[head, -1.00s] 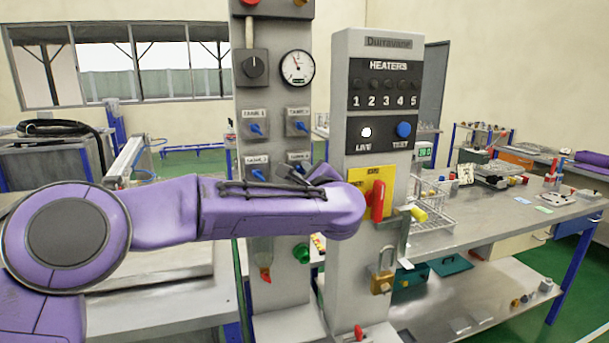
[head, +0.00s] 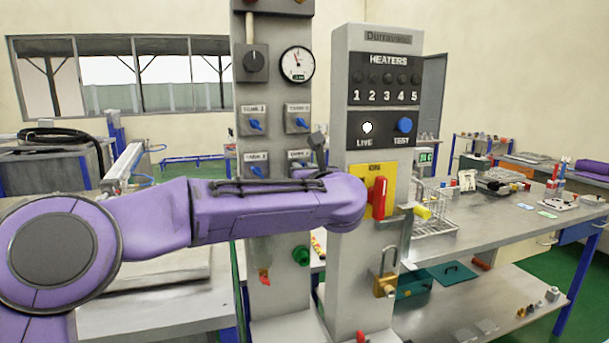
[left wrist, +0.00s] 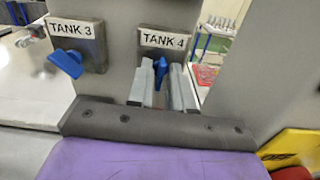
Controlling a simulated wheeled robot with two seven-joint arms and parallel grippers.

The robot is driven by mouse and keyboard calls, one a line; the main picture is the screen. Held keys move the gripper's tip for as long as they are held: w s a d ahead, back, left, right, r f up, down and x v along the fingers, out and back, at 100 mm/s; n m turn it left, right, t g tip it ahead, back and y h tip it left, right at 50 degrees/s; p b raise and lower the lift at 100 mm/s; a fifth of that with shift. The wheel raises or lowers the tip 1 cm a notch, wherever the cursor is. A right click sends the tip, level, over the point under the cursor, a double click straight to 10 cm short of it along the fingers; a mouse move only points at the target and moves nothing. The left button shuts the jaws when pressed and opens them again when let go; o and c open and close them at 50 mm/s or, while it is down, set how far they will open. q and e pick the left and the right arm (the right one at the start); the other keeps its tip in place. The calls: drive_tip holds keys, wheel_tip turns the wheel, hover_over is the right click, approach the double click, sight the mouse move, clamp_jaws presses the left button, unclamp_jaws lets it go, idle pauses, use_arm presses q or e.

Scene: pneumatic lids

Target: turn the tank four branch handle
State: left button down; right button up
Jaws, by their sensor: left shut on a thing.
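The tank four branch handle (left wrist: 160,72) is a small blue lever under the TANK 4 label in the left wrist view. My left gripper (left wrist: 161,82) has its two grey fingers on either side of this handle and is shut on it. In the head view the TANK 4 plate (head: 299,155) is at the lower right of the valve panel, and my purple left arm and gripper partly cover it, hiding the grip. The tank three handle (left wrist: 65,63) is blue and tilted, to the left. My right gripper is not in view.
The heater cabinet (head: 345,90) stands close on the right, with a red switch handle (head: 379,198) on a yellow plate and a hanging padlock (head: 384,286). The TANK 1 (head: 256,124) and TANK 2 (head: 299,124) handles are above. A pressure gauge (head: 297,64) is higher up.

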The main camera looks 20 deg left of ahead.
use_arm(q)
drive_tip(key=shift+m+p, duration=0.9)
drive_tip(key=shift+m, duration=3.3)
drive_tip(key=c, duration=1.3)
unclamp_jaws()
